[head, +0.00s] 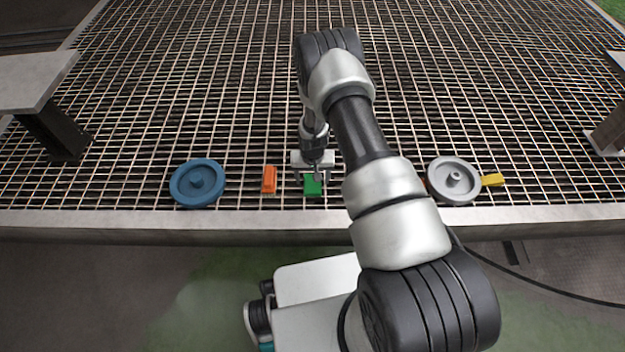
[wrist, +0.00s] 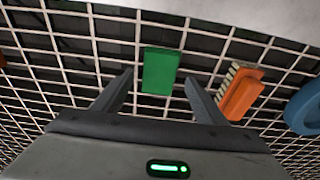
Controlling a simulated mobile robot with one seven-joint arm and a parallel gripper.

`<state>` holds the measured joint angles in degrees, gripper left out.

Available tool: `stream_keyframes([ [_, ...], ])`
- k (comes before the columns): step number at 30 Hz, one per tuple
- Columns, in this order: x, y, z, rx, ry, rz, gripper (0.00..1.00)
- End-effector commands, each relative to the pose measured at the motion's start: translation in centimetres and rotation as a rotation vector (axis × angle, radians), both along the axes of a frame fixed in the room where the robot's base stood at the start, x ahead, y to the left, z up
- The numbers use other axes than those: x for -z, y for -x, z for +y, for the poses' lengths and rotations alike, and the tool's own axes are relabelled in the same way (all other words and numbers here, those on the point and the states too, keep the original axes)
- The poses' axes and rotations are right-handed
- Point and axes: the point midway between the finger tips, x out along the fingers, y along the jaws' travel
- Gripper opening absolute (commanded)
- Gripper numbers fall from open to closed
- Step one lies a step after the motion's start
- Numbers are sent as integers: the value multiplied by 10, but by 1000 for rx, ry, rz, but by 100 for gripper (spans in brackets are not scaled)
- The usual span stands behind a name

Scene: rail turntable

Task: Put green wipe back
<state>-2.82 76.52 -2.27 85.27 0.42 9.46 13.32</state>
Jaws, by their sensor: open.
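The green wipe (head: 312,187) is a small green block lying on the metal grating near its front edge. It also shows in the wrist view (wrist: 160,71), lying beyond and between my fingertips. My gripper (head: 313,174) is above and just behind the green wipe in the head view. Its two fingers are spread apart in the wrist view (wrist: 158,76), with nothing held between them. I cannot tell the exact height of the fingers over the wipe.
An orange brush-like block (head: 269,180) lies close to the left of the green wipe. A blue round wheel (head: 197,183) lies farther left. A grey wheel (head: 454,180) and a yellow block (head: 492,180) lie to the right. The grating (head: 215,75) behind is clear.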

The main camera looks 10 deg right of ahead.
Motion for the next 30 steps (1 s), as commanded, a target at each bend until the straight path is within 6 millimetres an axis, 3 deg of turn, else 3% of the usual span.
stream_keyframes([
  [1, -17, 1, 0, 0, 0, -2, 66],
  [6, -54, 6, 1, 0, 0, -2, 66],
  [16, -94, 13, 3, 0, 0, -2, 66],
  [19, -120, 6, 3, -4, -2, -17, 66],
  [23, -193, -5, 4, -16, -8, -52, 66],
  [25, -245, -4, 5, -27, -11, -74, 66],
  [30, -363, 20, 4, -58, -14, -125, 66],
])
